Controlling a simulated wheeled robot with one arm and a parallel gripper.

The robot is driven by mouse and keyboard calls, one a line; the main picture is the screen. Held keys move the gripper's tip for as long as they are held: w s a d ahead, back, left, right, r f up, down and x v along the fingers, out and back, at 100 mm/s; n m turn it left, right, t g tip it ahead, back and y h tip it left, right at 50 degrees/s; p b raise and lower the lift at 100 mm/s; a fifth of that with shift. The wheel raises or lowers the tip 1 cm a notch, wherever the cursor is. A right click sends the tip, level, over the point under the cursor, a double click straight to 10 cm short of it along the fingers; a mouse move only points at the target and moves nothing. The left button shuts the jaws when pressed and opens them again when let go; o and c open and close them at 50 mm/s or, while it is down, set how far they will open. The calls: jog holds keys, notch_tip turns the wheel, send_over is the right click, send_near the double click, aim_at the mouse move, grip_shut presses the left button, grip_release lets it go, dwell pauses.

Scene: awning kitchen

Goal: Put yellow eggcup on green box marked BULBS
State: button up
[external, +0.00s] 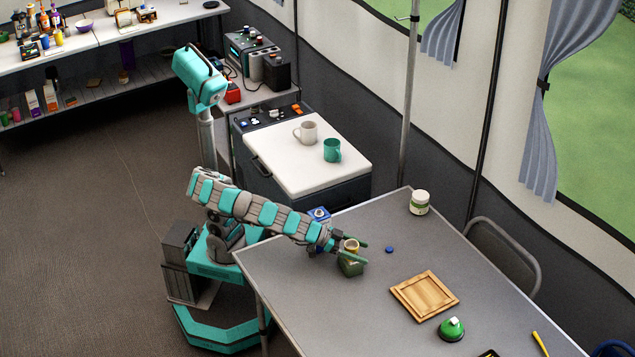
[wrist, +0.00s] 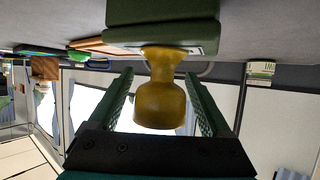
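The yellow eggcup (external: 351,246) stands upright on the green box (external: 350,267) near the table's left edge. In the wrist view, which is upside down, the foot of the eggcup (wrist: 160,103) meets the top of the green box (wrist: 160,15). My gripper (external: 364,253) reaches over the box with its fingers on either side of the eggcup. In the wrist view my gripper (wrist: 160,75) is open, with a visible gap between each finger and the cup. The BULBS marking cannot be read in either view.
On the grey table (external: 310,290), a blue box (external: 318,215) stands beside my arm and a small blue cap (external: 389,250) lies to the right. A wooden tray (external: 425,296), green bell (external: 451,330) and white jar (external: 420,203) stand farther right. The table's front-left area is clear.

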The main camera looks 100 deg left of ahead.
jog(key=shift+o, duration=0.2)
jog(key=shift+r, duration=0.15)
jog(key=shift+s+r, duration=0.1)
jog(key=shift+r, duration=0.05)
jog(key=b+v, duration=0.1)
jog(key=v, duration=1)
jog(key=shift+s, duration=0.4)
jog(key=shift+d, duration=0.1)
jog(key=shift+r, duration=0.1)
